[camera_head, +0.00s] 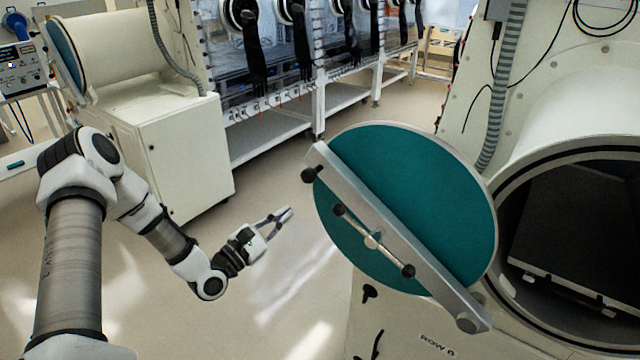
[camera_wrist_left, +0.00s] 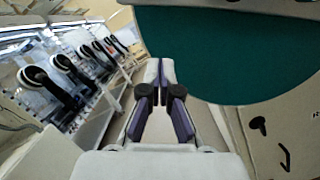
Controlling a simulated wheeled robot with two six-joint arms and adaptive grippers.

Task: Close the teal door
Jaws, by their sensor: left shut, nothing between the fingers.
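The round teal door (camera_head: 440,190) stands swung open at the right of the head view, with a grey metal bar and a small handle (camera_head: 374,240) across its face. The round dark opening (camera_head: 575,230) of the chamber lies uncovered to its right. My left gripper (camera_head: 285,213) is shut and empty, to the left of the door and apart from it. In the left wrist view the fingers (camera_wrist_left: 160,72) point forward, and the teal door (camera_wrist_left: 230,50) fills the upper right. My right gripper is not in view.
A white cabinet (camera_head: 180,155) with a cylindrical chamber (camera_head: 125,45) stands at the left. A row of gloveboxes with black gloves (camera_head: 300,45) runs along the back. Floor (camera_head: 280,270) is clear between the cabinet and the door. A ribbed hose (camera_head: 500,90) hangs above the door's right side.

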